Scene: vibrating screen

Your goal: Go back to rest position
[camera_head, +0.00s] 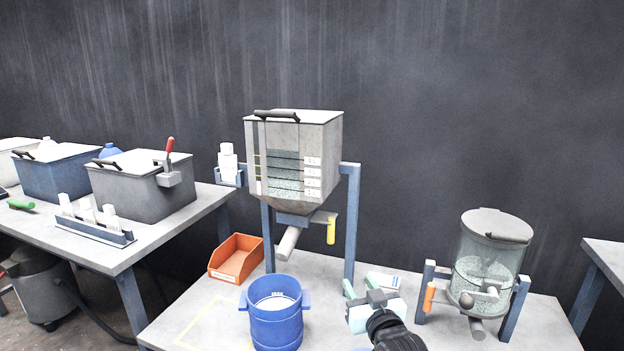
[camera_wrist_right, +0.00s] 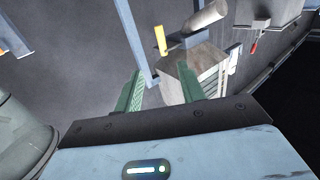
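My right gripper (camera_head: 359,286) is low in the head view, above the front table and right of the blue bucket (camera_head: 277,322). Its two green fingers stand apart with nothing visible between them. In the right wrist view the fingers (camera_wrist_right: 160,85) are also spread and empty. My left gripper is not in view.
A grey hopper (camera_head: 320,150) on a blue frame stands behind the bucket, with an orange bin (camera_head: 236,258) to its left. A clear drum (camera_head: 488,262) stands to the right of my gripper. A side table (camera_head: 140,240) at left holds several bins and a bottle rack (camera_head: 94,234).

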